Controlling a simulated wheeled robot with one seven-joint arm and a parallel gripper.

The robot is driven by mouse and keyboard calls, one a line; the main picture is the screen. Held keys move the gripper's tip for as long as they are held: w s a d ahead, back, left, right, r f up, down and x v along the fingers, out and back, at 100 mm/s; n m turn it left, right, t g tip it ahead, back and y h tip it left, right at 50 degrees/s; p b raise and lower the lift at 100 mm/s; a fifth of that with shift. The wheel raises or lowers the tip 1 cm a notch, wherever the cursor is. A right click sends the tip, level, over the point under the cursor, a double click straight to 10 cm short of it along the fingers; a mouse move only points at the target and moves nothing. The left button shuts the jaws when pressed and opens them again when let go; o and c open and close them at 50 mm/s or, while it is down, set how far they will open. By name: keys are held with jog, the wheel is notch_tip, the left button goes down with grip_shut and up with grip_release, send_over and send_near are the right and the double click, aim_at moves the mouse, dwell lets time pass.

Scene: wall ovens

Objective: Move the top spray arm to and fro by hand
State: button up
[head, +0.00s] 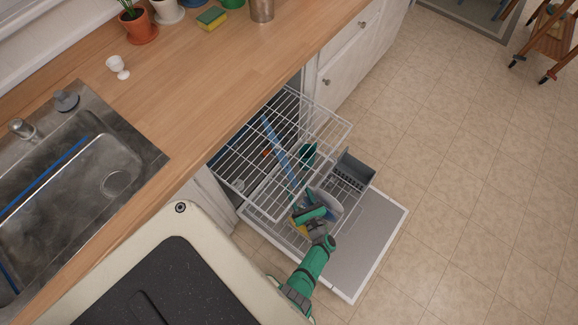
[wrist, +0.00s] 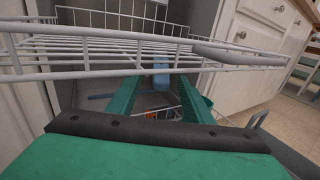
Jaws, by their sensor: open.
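The dishwasher is open, with its white wire upper rack (head: 320,118) pulled out. A long blue bar, which looks like the top spray arm (head: 279,150), shows through the rack wires. In the wrist view a blue piece (wrist: 161,68), likely the same arm, lies beyond my fingertips under the rack. My gripper (head: 311,214) is low at the rack's front, over the lowered door. In the wrist view my gripper (wrist: 159,82) is open, its two green fingers apart and pointing in under the rack, with nothing held. Rack wires partly hide the spray arm.
The lowered door (head: 373,245) lies flat under my arm. A grey cutlery basket (head: 352,172) and some dishes are close to my gripper. The wooden counter (head: 215,75) and sink (head: 75,185) are to the left.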

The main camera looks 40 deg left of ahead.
jog(key=x, duration=0.7)
jog(key=shift+w+a, duration=0.25)
grip_shut()
